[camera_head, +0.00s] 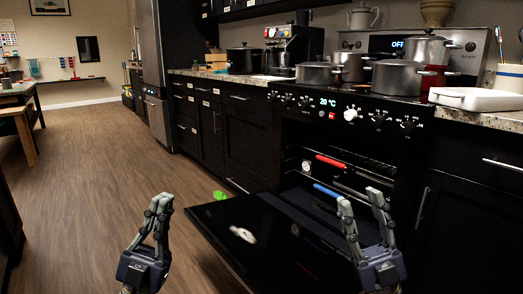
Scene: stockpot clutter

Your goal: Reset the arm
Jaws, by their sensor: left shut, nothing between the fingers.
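My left gripper (160,202) is at the lower left, over the wood floor and left of the open oven door (245,235). Its fingers are together and hold nothing. My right gripper (362,200) is at the lower right, in front of the oven opening. Its two fingers stand apart with nothing visible between them. Both grippers point upward in the picture.
The oven door hangs down. Red-handled (331,161) and blue-handled (327,190) items show in the oven. Several pots, including a grey pot (397,78), crowd the stovetop. A white dish (475,99) stands right. A green object (220,196) shows by the door. Left floor is clear.

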